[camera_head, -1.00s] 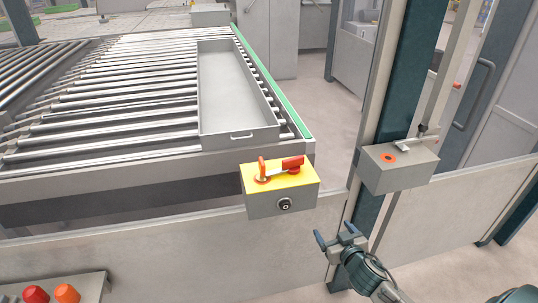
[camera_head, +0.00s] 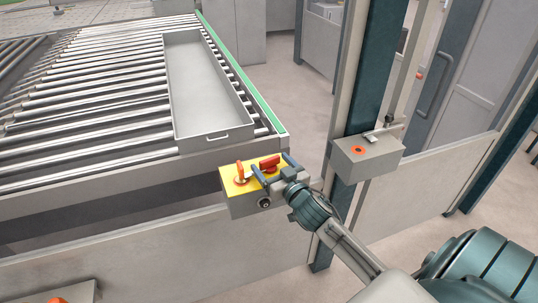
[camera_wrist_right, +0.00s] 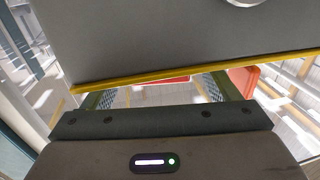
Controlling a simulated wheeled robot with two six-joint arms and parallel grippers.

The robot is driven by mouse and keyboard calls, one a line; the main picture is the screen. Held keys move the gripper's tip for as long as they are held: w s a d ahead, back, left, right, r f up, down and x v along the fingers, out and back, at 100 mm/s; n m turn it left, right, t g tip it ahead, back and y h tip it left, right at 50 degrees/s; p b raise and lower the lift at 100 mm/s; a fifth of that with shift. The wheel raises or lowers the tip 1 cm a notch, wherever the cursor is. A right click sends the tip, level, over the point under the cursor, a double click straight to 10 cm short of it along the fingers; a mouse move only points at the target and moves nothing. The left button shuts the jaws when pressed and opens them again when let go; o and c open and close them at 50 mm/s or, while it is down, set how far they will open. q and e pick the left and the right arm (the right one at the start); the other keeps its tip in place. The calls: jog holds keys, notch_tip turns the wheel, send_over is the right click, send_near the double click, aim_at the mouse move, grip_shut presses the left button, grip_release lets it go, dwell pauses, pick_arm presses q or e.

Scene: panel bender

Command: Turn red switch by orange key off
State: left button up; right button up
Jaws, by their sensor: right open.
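The yellow-topped grey box (camera_head: 233,186) is mounted on the low fence in the head view. The orange key (camera_head: 240,172) stands upright on the left of its top. The red switch (camera_head: 270,163) is right of the key, partly hidden by my gripper. My right gripper (camera_head: 274,166) is open at the box's top, one finger on each side of the red switch; contact cannot be told. In the right wrist view, the box's grey face (camera_wrist_right: 190,45) fills the top, and red and orange parts show beyond its yellow edge near one finger. My left gripper is not in view.
A grey box with an orange-ringed button (camera_head: 359,150) is on the post to the right. A roller conveyor with a metal tray (camera_head: 205,137) lies behind the fence. A round lock (camera_head: 264,203) is on the yellow-topped box's front.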

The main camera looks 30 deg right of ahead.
jog(key=shift+w+d+p, duration=0.1)
jog(key=shift+w+p, duration=0.2)
jog(key=shift+w, duration=0.75)
jog(key=c, duration=1.4)
jog(key=shift+f+m+h+b, duration=0.2)
jog(key=shift+m+h+b, duration=0.25)
jog(key=shift+b, duration=0.25)
jog(key=m+g+h+b, duration=0.1)
jog(key=m+h+b, duration=0.2)
jog(key=h+b, duration=0.2)
jog(key=shift+f, duration=0.1)
jog(key=shift+r+m+g+h+b, duration=0.15)
jog(key=shift+m+g+h+b, duration=0.4)
jog(key=shift+h+b, duration=0.2)
jog(key=shift+r+m+g+h+b, duration=0.15)
jog(key=shift+m+g+h+b, duration=0.35)
jog(key=shift+h+b, duration=0.2)
